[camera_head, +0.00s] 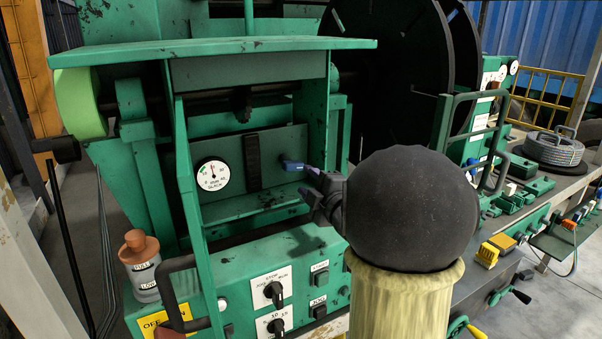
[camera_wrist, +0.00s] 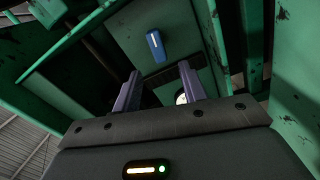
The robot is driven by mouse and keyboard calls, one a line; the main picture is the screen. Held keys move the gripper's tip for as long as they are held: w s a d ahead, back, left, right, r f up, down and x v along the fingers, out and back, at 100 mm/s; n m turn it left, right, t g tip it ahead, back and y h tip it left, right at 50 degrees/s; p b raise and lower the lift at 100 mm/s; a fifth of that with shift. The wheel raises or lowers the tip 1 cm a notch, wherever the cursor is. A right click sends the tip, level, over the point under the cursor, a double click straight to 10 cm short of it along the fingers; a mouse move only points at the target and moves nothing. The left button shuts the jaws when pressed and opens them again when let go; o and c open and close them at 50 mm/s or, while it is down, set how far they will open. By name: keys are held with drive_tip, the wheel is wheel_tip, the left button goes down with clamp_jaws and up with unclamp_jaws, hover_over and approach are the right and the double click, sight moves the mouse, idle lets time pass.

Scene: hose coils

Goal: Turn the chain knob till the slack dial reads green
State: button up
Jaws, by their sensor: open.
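The slack dial (camera_head: 212,174) is a round white gauge on the green panel inside the machine's recess. Its needle points roughly straight up; the coloured zones are too small to read surely. A blue knob (camera_head: 291,165), which looks like the chain knob, sticks out right of the dial. It also shows in the wrist view (camera_wrist: 155,45), its pale line nearly upright. My gripper (camera_head: 317,192) is open just in front of the knob, to its lower right. In the wrist view my gripper (camera_wrist: 159,88) has its two fingers apart, with the knob beyond their tips and nothing between them.
A dark vertical chain or slot (camera_head: 252,160) lies between dial and knob. A green shelf (camera_head: 215,50) overhangs the recess, and a green upright (camera_head: 190,200) stands at its left. An oil bottle (camera_head: 140,265) and a switch panel (camera_head: 268,292) are below.

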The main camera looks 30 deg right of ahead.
sight(295, 168)
drive_tip(key=shift+w+d+r+p, duration=0.1)
drive_tip(key=shift+w+d+p, duration=0.1)
drive_tip(key=shift+w+p, duration=1.1)
drive_tip(key=shift+w+d+p, duration=0.15)
drive_tip(key=shift+w+p, duration=0.3)
drive_tip(key=shift+w, duration=1.5)
drive_tip(key=shift+f+b, duration=0.2)
drive_tip(key=shift+b, duration=0.1)
drive_tip(key=shift+w+r, duration=0.1)
drive_tip(key=shift+w, duration=0.1)
drive_tip(key=shift+c, duration=0.3)
